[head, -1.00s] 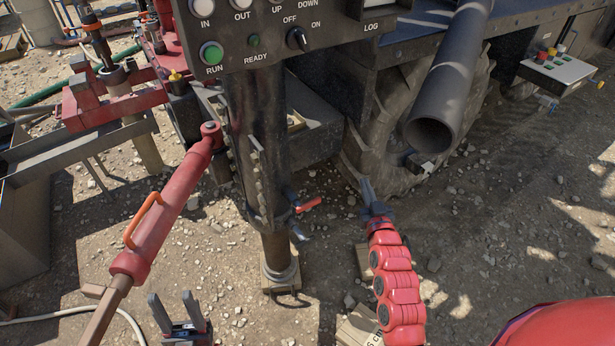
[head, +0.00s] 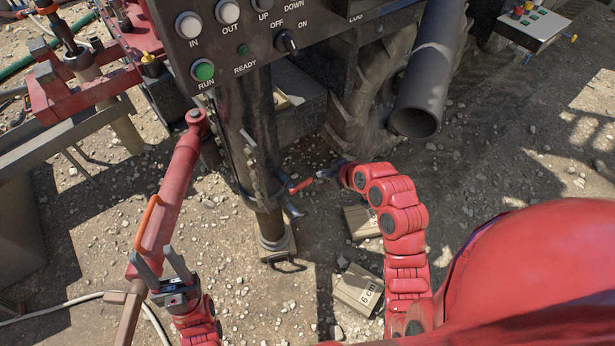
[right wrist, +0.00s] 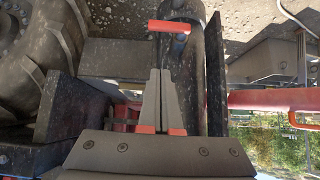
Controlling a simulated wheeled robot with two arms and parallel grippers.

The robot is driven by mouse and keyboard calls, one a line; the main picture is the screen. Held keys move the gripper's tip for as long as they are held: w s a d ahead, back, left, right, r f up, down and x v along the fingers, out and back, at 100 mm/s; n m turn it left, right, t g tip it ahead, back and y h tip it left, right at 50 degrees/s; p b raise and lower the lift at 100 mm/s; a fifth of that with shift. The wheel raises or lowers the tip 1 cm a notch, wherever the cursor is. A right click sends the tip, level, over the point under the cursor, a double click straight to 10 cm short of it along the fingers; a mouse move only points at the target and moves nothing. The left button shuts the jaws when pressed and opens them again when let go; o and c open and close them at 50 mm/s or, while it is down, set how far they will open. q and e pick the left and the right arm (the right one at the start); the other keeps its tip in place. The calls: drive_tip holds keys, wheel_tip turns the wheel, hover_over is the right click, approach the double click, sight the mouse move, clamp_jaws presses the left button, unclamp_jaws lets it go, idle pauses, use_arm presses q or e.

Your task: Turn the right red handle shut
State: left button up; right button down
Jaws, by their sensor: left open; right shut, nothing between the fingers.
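The red handle (head: 300,186) sticks out from the right side of the dark post, low down. My left gripper (head: 151,252) is open and empty at the lower left, by the red cylinder.
The dark post (head: 250,130) carries a control panel (head: 245,35) above. A red cylinder (head: 172,185) with an orange grip slants at left. A grey pipe (head: 425,90) and a large tyre (head: 350,110) stand behind. Wooden blocks (head: 358,288) lie on the gravel below my right arm.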

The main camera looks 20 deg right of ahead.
drive_tip(key=p, duration=0.4)
approach(309, 179)
drive_tip(key=w+a+f, duration=0.2)
drive_tip(key=w+a, duration=0.1)
drive_tip(key=w, duration=0.2)
drive_tip(key=shift+s+a+f, duration=0.15)
drive_tip(key=shift+s+f, duration=0.05)
drive_tip(key=shift+f, duration=0.85)
